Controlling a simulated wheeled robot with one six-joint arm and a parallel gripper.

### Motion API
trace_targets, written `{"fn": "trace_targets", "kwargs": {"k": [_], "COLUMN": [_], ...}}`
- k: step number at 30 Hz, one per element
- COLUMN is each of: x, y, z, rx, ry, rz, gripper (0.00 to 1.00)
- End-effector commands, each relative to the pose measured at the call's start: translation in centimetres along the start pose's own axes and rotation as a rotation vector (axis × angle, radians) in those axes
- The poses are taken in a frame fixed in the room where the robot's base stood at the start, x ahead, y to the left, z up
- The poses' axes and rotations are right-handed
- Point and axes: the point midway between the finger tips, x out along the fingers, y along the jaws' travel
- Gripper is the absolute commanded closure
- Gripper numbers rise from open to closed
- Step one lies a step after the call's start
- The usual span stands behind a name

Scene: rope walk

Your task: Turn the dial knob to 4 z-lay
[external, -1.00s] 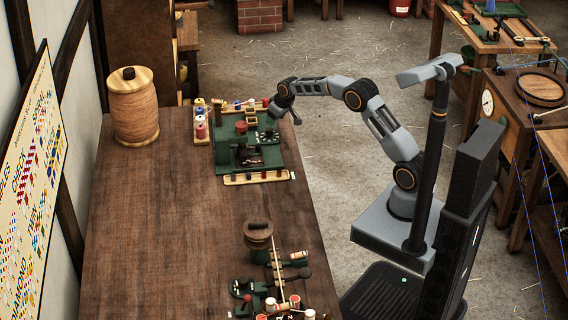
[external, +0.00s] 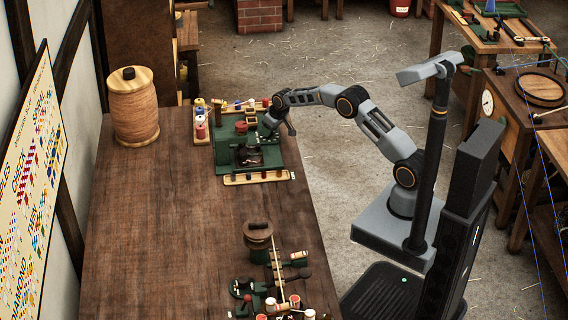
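A green machine (external: 224,152) stands on the far right part of the wooden bench. The dial knob and its markings are too small to make out on it. My gripper (external: 270,131) is at the right side of the machine, pointing down close to its upper face. The fingers are small and partly hidden by my wrist, so I cannot tell if they are open or touching anything.
A wooden rack (external: 258,178) with small pegs lies in front of the machine. Spools (external: 200,130) stand to its left. A large wooden barrel-like spool (external: 134,108) stands further left. The bench (external: 170,230) is clear in the middle.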

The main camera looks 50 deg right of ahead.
Motion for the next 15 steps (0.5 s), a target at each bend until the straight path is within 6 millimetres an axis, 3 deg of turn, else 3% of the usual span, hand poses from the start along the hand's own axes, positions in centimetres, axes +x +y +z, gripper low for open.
{"fn": "trace_targets", "kwargs": {"k": [12,15], "x": [-0.02,-0.01], "y": [0.01,0.00], "z": [0.00,0.00], "rx": [0.000,0.002], "ry": [0.000,0.000], "rz": [0.000,0.001], "gripper": [0.90,0.90]}}
